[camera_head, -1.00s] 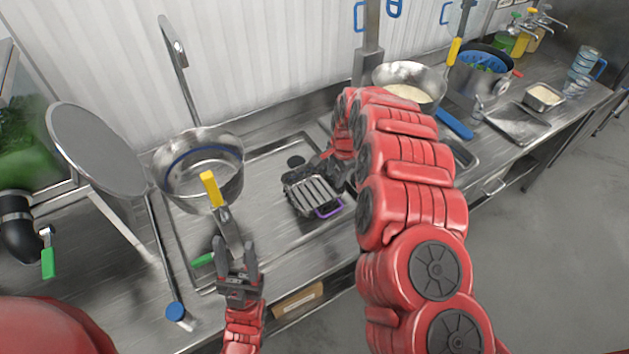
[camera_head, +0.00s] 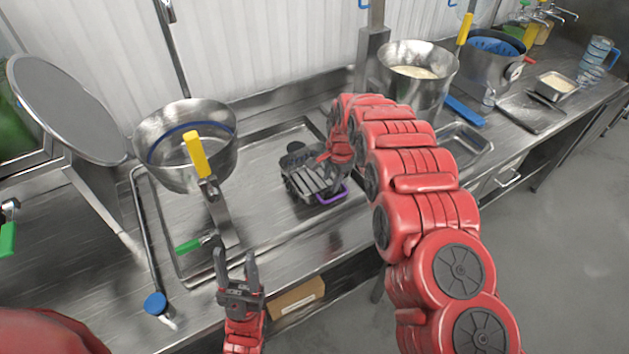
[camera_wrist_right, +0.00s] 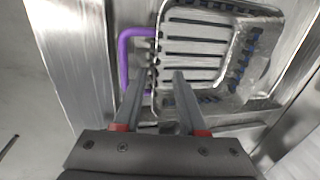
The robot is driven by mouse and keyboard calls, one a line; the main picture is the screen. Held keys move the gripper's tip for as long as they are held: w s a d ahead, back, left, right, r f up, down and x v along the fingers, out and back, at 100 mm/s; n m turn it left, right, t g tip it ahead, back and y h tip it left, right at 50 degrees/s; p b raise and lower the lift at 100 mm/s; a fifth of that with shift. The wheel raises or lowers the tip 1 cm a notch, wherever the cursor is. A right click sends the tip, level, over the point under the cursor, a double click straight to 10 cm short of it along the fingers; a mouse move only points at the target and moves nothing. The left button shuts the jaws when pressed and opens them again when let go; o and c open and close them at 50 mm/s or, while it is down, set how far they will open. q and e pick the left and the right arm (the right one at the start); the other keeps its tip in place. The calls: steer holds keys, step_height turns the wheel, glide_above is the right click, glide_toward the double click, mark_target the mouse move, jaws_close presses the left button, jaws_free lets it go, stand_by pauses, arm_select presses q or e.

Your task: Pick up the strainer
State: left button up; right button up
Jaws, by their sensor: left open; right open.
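The strainer (camera_head: 303,186) is a slotted metal basket with a purple handle (camera_head: 333,196). It sits in the middle of the metal counter in the head view and fills the upper middle of the right wrist view (camera_wrist_right: 195,47). My right gripper (camera_wrist_right: 159,72) is open over the strainer's handle side. Its fingertips appear on either side of the near rim, one close to the purple handle. Contact cannot be told. In the head view my right arm partly hides the strainer. My left gripper (camera_head: 237,254) is open and empty at the counter's front edge, left of the strainer.
A big metal pot (camera_head: 160,168) stands left, with a yellow-handled tool (camera_head: 197,155) in front. A pot with white contents (camera_head: 418,88) and a blue-lined pot (camera_head: 485,72) stand behind my right arm. A green-handled tool (camera_head: 190,245) lies in front.

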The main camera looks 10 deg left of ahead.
mark_target(329, 194)
steer(key=shift+f+p, duration=0.15)
steer(key=shift+p, duration=0.2)
step_height(329, 194, down, 4)
steer(key=shift+d+r+p, duration=0.1)
steer(key=shift+r+p, duration=0.1)
steer(key=shift+p, duration=0.8)
steer(key=shift+w+f, duration=0.15)
steer(key=shift+f, duration=0.4)
jaws_close()
